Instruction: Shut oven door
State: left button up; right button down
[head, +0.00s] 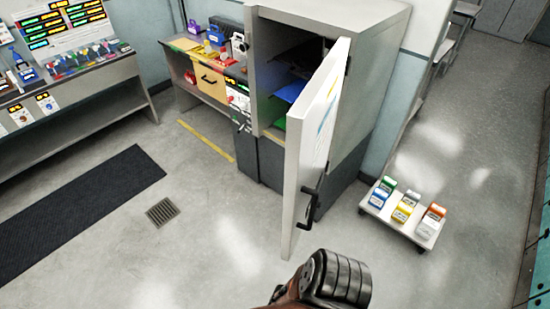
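The oven (375,75) is a grey cabinet on a dark base at the upper middle of the head view. Its white door (312,145) stands wide open, swung out toward me on its right-hand side. A black handle (311,195) sits low on the door's right face. Blue and green shelves or sheets (290,91) show inside the opening. A dark, ribbed, rounded part of my own arm shows at the bottom middle, below the door's lower edge. Neither gripper's fingers can be seen.
A low white platform (375,208) with several coloured boxes stands on the floor right of the oven. A workbench (197,92) adjoins the oven's left. A dark mat (85,205) and a floor drain (161,211) lie left. The floor before the door is clear.

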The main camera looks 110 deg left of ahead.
aim_at(311, 121)
jog(key=u, duration=2.2)
